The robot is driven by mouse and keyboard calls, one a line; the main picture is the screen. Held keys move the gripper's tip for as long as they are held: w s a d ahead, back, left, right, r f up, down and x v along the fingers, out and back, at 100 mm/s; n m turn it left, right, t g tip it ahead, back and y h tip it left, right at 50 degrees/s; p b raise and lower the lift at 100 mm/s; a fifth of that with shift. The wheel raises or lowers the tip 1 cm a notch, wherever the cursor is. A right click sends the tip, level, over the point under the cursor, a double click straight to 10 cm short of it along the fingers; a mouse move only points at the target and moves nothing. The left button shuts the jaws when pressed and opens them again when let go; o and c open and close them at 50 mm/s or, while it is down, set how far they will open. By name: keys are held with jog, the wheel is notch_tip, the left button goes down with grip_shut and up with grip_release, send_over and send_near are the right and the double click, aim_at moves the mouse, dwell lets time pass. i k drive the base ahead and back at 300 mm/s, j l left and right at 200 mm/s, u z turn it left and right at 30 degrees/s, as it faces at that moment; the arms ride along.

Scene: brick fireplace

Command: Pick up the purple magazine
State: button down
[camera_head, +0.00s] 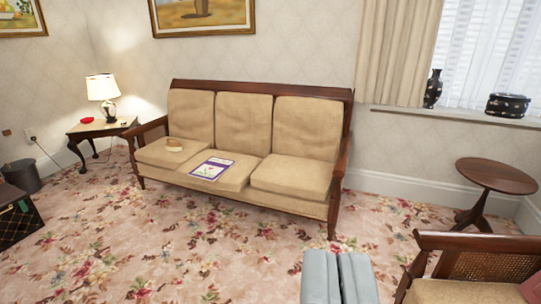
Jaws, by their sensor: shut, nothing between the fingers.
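The purple magazine (211,169) lies flat on the middle seat cushion of the beige sofa (262,198), near the cushion's front. It has a purple border around a white middle. My gripper (337,254) shows at the bottom of the view, right of centre. Its two grey fingers are together with nothing between them. It is well short of the sofa and to the right of the magazine, not touching anything.
A small tan item (174,145) sits on the left cushion. A wooden armchair (470,268) stands at the lower right, near a round side table (496,177). A lamp table (101,127) is left of the sofa. Floral carpet (190,255) lies open before the sofa.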

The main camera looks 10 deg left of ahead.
aim_at(211, 170)
jog(key=i+j+u, duration=0.25)
jog(key=i+u, duration=0.25)
jog(key=i, duration=0.5)
jog(key=i+l+u, duration=0.1)
jog(key=i+u, duration=0.35)
jog(key=i, duration=0.55)
jog(key=i+z, duration=0.15)
jog(key=i, duration=0.4)
jog(key=i+z, duration=0.15)
jog(key=i, duration=0.4)
jog(key=i+j+z, duration=0.15)
jog(key=i, duration=0.4)
jog(key=i+j+z, duration=0.15)
jog(key=i, duration=0.4)
